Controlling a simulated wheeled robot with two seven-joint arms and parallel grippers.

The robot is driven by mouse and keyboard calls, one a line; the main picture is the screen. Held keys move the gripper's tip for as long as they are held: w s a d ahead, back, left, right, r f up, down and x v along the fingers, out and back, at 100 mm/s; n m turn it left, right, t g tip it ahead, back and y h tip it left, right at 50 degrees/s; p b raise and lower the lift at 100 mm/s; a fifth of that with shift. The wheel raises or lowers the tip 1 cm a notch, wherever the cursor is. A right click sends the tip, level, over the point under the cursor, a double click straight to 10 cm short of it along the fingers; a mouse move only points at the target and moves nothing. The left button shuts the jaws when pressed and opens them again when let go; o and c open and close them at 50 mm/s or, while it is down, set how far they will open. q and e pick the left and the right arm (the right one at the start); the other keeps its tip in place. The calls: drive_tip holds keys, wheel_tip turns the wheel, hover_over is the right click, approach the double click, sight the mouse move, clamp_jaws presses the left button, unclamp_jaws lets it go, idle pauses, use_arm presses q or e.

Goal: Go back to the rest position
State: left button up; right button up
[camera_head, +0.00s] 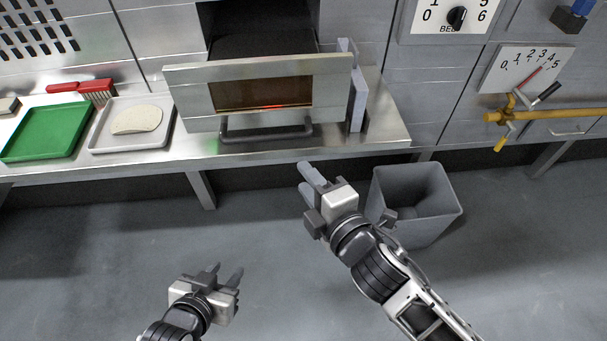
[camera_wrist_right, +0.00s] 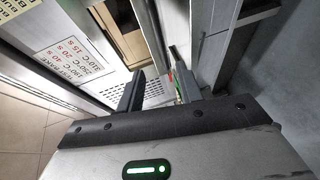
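My left gripper (camera_head: 224,271) is low in the head view, above the grey floor and in front of the counter. Its two fingers are apart with nothing between them. My right gripper (camera_head: 306,180) is near the middle of the head view, in front of the counter edge and left of the grey bin. In the right wrist view its fingers (camera_wrist_right: 160,90) are spread, and no object is held between them. Neither gripper visibly touches anything.
A metal counter (camera_head: 382,140) carries an oven with a windowed front panel (camera_head: 190,95) and handle (camera_head: 266,133), a green tray (camera_head: 45,132), and a grey tray (camera_head: 98,142) with a pale flat piece (camera_head: 137,119). A grey bin (camera_head: 437,212) stands beside my right forearm. Open floor lies left.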

drive_tip(key=shift+s, duration=0.1)
idle(0.5)
drive_tip(key=s+d+f+m+g+h, duration=0.2)
drive_tip(key=s+d+f+m, duration=0.3)
drive_tip(key=m, duration=0.5)
drive_tip(key=s+d+f+m+g+h, duration=0.1)
drive_tip(key=s+d+f+m+h, duration=0.2)
drive_tip(key=d+f+m, duration=0.7)
drive_tip(key=s+f, duration=0.1)
drive_tip(key=s, duration=0.1)
drive_tip(key=shift+s+m+g, duration=0.3)
drive_tip(key=shift+s+g, duration=0.1)
